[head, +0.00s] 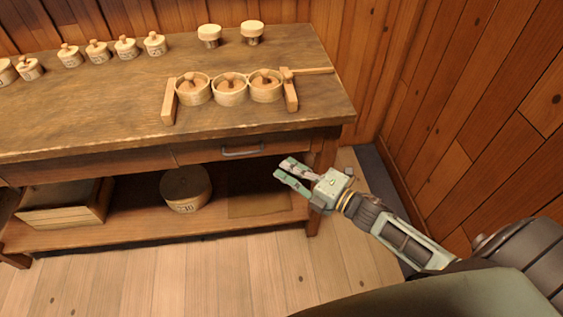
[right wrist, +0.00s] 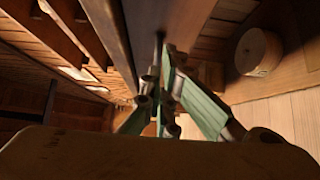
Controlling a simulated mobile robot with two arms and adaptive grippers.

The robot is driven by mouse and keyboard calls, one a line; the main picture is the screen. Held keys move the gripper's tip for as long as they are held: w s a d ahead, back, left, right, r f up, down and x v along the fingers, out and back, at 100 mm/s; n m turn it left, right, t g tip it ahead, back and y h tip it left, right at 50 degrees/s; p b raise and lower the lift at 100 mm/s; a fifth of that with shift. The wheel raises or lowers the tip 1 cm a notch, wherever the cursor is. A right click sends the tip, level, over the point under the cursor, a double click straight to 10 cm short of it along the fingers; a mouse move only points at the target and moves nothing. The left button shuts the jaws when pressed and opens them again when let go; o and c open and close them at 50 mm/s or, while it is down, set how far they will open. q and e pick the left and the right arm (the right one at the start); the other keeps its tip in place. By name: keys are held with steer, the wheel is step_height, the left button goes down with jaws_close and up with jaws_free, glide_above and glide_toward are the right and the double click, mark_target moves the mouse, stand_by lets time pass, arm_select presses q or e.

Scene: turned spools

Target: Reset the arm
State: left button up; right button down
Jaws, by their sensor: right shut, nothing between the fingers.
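My right gripper (head: 287,170) is shut and empty. It is in front of the workbench (head: 110,115), below the tabletop's front edge and to the right of the drawer handle (head: 242,152). In the right wrist view its green fingers (right wrist: 167,95) come together, with nothing seen between them. My right arm reaches in from the lower right of the head view. On the bench, three round wooden pieces with knobs, the middle one here (head: 230,90), stand in a row between a left wooden bar (head: 169,101) and a right wooden bar (head: 290,92). My left gripper is not in view.
Several small knobbed wooden pieces (head: 97,52) line the bench's back left. Two mushroom-shaped pieces (head: 209,36) stand at the back. The lower shelf (head: 150,228) holds a crate (head: 65,207) and a round lidded box (head: 185,190). A plank wall (head: 480,110) closes the right side.

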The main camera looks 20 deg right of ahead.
steer(key=s+a+f+m+g+h+p, duration=0.15)
steer(key=s+m+g+h, duration=0.35)
steer(key=s+m, duration=0.7)
steer(key=s+a+f+m+g+h, duration=0.15)
steer(key=s+m+g+h, duration=0.25)
steer(key=s+m+g, duration=0.55)
steer(key=s+f, duration=0.3)
steer(key=f, duration=0.9)
steer(key=s+f, duration=0.3)
steer(key=f, duration=1)
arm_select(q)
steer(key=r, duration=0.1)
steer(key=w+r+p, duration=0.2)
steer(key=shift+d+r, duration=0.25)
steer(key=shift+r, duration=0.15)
arm_select(e)
steer(key=s+d+f, duration=0.2)
steer(key=s+f, duration=1.3)
steer(key=s, duration=0.1)
steer(key=shift+s+d, duration=0.2)
steer(key=shift+s, duration=0.1)
